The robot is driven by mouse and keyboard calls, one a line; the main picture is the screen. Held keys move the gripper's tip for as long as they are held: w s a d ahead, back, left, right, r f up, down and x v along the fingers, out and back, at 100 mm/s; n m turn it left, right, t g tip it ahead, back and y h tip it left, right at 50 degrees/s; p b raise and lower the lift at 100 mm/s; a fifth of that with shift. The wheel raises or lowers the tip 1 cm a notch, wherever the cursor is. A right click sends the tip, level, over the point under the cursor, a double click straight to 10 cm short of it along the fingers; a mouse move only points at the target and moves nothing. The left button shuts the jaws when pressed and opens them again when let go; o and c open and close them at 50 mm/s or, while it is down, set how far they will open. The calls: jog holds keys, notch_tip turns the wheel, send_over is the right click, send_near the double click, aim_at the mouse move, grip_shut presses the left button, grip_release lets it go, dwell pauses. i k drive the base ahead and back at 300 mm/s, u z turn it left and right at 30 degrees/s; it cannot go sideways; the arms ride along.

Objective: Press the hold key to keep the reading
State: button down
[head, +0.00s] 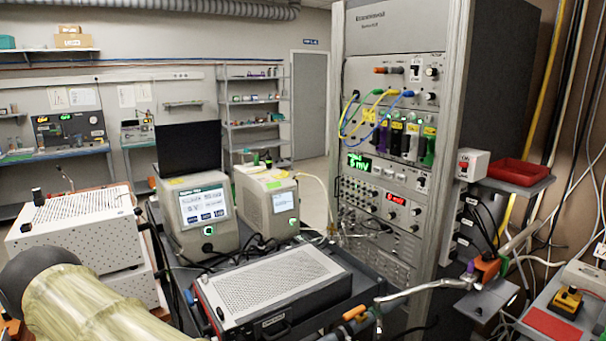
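A beige instrument (172,225) stands left of centre on the dark bench. Its front has a lit screen (195,198) with small readouts and a row of blue keys (206,216) along the lower edge. A green-ringed round button (208,230) sits below the screen. The lettering is too small to read, so I cannot tell which key is the hold key. A second beige unit (256,212) with a smaller screen (283,202) stands just to its right. My gripper is not in view, and nothing is seen touching the keys.
A dark laptop-like panel (188,147) rises behind the instrument. A perforated-top case (268,283) lies in front, and white perforated boxes (78,232) stand at left. A tall equipment rack (403,120) with cables fills the right. A red tray (519,172) sits beside it.

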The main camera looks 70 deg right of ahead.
aim_at(389, 173)
jog(key=u, duration=0.35)
jog(key=k, duration=1.15)
jog(key=z, duration=1.6)
jog(key=i, duration=0.5)
